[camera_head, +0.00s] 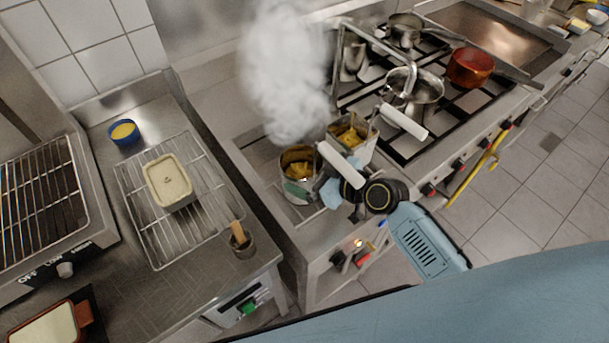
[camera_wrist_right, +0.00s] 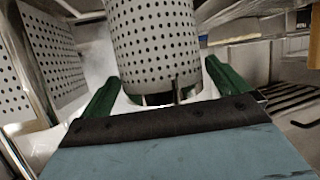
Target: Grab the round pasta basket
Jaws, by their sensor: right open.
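The round pasta basket (camera_head: 298,160) sits in the cooker well with yellow pasta inside and a white handle (camera_head: 342,165) slanting to the right. My right gripper (camera_head: 306,188) is low at its near side, partly hidden by the handle and my wrist. In the right wrist view the basket's perforated metal wall (camera_wrist_right: 155,45) stands between the two green fingers of the right gripper (camera_wrist_right: 160,85). The fingers are open, with gaps visible near the wall. My left gripper is out of view.
A square basket (camera_head: 360,150) with pasta stands just behind, its white handle pointing right. Steam (camera_head: 283,70) rises over the cooker. A gas stove with pots (camera_head: 470,68) lies to the right. A wire rack with a cream-coloured tub (camera_head: 168,183) is on the left counter.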

